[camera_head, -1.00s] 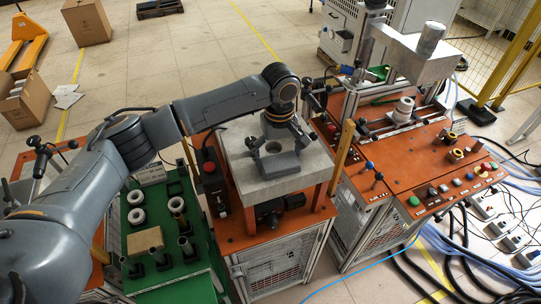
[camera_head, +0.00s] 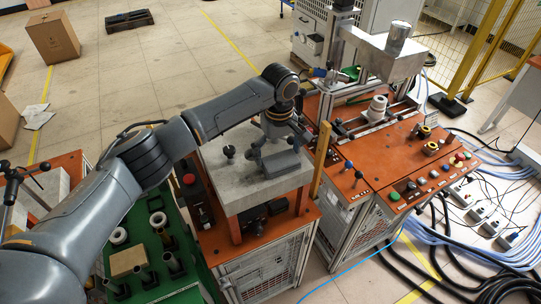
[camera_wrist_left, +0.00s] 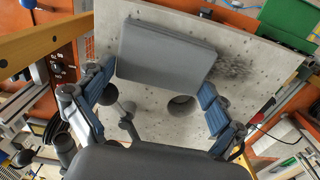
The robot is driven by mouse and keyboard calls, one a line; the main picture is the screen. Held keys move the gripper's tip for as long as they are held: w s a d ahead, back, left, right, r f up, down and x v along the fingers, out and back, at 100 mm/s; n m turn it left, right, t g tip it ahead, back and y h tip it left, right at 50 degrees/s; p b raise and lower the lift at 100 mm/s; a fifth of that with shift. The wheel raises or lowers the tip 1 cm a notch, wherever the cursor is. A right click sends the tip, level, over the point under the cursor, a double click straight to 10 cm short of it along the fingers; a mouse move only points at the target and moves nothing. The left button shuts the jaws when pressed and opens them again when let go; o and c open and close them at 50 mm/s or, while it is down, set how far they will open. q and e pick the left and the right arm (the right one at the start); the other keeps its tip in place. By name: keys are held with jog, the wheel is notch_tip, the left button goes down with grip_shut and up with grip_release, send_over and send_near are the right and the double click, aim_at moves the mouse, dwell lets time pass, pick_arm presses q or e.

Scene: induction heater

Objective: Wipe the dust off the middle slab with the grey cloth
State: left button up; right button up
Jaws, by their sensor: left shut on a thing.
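The middle slab (camera_head: 222,178) is a pale grey, speckled block on an orange stand. My left gripper (camera_head: 272,158) is above its right half, with the fingers shut on the grey cloth (camera_head: 284,163), a flat dark grey pad. In the left wrist view the cloth (camera_wrist_left: 165,50) lies against the slab (camera_wrist_left: 150,125), just beyond the fingertips (camera_wrist_left: 160,82). A dark smudge of dust (camera_wrist_left: 232,68) shows at the cloth's right edge. Any dust under the cloth is hidden. My right gripper is not in view.
A yellow post (camera_head: 320,160) rises close to the slab's right edge. A red button (camera_head: 189,179) and green tray (camera_head: 150,205) are to the left; an orange control bench (camera_head: 400,165) is right.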

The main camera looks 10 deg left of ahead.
aim_at(264, 161)
pick_arm(q)
jog(key=shift+w+d, duration=0.3)
jog(key=shift+d, duration=0.2)
jog(key=shift+f, duration=0.1)
jog(key=shift+s+a, duration=0.75)
jog(key=shift+a, duration=0.35)
jog(key=shift+s+a, duration=0.7)
jog(key=shift+a, duration=0.35)
jog(key=shift+s+a, duration=0.3)
jog(key=shift+a, duration=0.2)
jog(key=shift+s+a, duration=0.3)
jog(key=shift+a, duration=0.2)
jog(key=shift+s+a, duration=0.7)
jog(key=shift+a, duration=0.25)
jog(key=shift+s+a, duration=0.65)
jog(key=shift+a, duration=0.3)
jog(key=shift+s+a, duration=0.6)
jog(key=shift+a, duration=0.25)
jog(key=shift+w, duration=0.1)
